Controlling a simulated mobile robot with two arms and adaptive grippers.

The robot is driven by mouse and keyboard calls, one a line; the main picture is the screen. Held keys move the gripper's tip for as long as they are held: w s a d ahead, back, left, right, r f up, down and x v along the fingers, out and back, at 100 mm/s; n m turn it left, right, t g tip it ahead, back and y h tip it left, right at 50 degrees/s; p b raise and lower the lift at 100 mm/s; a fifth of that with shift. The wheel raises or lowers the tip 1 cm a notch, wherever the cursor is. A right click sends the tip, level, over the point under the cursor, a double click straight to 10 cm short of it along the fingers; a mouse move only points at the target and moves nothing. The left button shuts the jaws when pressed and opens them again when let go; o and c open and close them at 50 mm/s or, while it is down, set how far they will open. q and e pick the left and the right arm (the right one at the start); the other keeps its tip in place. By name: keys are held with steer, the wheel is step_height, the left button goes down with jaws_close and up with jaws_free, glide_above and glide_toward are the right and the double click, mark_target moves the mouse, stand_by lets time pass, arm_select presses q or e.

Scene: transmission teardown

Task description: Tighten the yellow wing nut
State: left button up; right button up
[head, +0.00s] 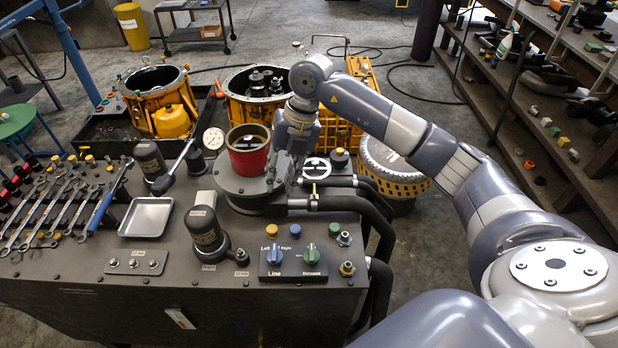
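I cannot make out a clear yellow wing nut in the head view. A small thin yellow piece (314,188) stands below a round white-rimmed part (317,168), and it is too small to tell whether it is the wing nut. My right gripper (284,178) points down just right of a red cylinder (248,158), over the dark round fixture (240,186) on the bench. Its fingers are small and dark against the fixture, so I cannot tell whether they are open or hold anything. My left gripper is out of view.
The bench (120,285) carries wrenches (45,210), a metal tray (147,217), a dark motor-like part (206,235) and a control box with blue and green knobs (292,262). Black hoses (375,225) curve along its right side. Yellow housings (160,95) stand behind.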

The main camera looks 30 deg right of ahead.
mark_target(314, 188)
steer(key=d+r+m+h, duration=0.2)
steer(key=d+h, duration=0.2)
steer(key=d, duration=0.5)
steer(key=shift+g, duration=0.3)
step_height(314, 188, down, 9)
steer(key=p, duration=0.3)
steer(key=shift+w, duration=0.15)
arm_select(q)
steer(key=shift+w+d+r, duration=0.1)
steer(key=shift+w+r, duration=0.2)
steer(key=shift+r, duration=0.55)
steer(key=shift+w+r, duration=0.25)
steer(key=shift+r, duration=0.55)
arm_select(e)
steer(key=shift+f, duration=0.75)
jaws_close()
